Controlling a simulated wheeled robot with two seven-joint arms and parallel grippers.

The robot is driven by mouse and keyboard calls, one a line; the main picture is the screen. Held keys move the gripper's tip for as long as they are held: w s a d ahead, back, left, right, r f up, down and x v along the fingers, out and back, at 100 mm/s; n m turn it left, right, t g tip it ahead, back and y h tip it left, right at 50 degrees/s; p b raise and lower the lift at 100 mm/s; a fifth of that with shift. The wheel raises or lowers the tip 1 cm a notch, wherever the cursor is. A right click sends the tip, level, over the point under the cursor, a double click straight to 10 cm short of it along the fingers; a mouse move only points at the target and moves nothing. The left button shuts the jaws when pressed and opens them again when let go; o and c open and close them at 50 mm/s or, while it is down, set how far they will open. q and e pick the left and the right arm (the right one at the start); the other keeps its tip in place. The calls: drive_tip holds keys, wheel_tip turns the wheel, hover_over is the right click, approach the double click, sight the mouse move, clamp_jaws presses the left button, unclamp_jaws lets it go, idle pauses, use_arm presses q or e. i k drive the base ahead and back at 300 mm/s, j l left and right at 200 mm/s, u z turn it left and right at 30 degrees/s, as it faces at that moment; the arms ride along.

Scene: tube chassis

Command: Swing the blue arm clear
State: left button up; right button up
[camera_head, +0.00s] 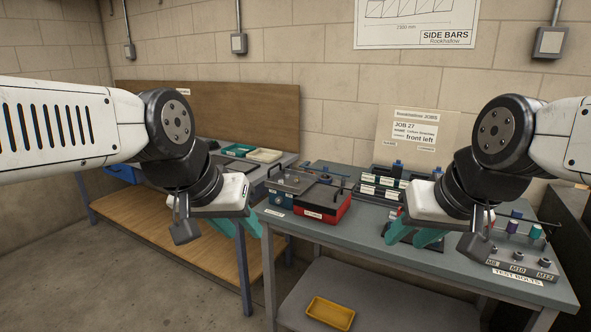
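On the bench, a grey clamp-like fixture (291,182) with thin dark rods stands beside a red box (325,208). Small blue parts show around it, but I cannot tell which piece is the blue arm at this size. My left gripper (247,234) has teal fingers that look apart and empty, in front of the bench's left end. My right gripper (407,241) has teal fingers spread apart with nothing between them, over the bench's front right part, left of the test bolts block (518,262).
A rack (392,185) with labelled slots and blue-topped parts stands at the back of the bench (350,232). A job card board (418,138) leans behind it. A yellow tray (330,312) lies on the lower shelf. A second bench (165,219) stands to the left.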

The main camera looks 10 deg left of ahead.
sight(325, 170)
drive_tip(key=i+u, duration=0.35)
drive_tip(key=i, duration=0.8)
